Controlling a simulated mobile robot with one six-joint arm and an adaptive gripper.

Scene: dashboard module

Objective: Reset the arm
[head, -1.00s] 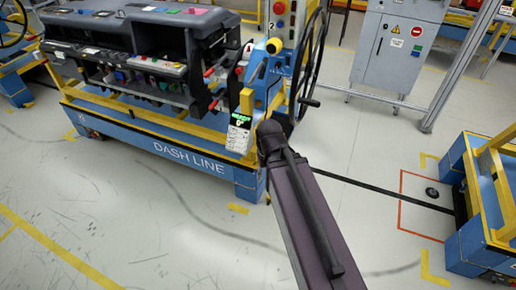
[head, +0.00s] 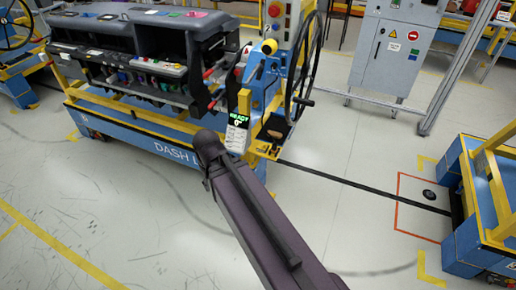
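My arm reaches up from the bottom right of the middle in the head view, as a dark purple-black link ending in a rounded dark joint. That joint sits in front of the blue "DASH LINE" cart (head: 120,132) and covers part of its lettering. My gripper is not in view. The dark dashboard module (head: 140,50) rests on the cart. A small green-lit display (head: 238,106) reading "READY" with "0°" below it stands at the cart's right end, just right of the arm joint.
A large black handwheel (head: 305,70) and a control box with a red button (head: 274,11) are on the cart's right end. A grey cabinet (head: 392,50) stands behind. Another blue-yellow cart (head: 480,215) is at right. Open floor (head: 100,220) lies at lower left.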

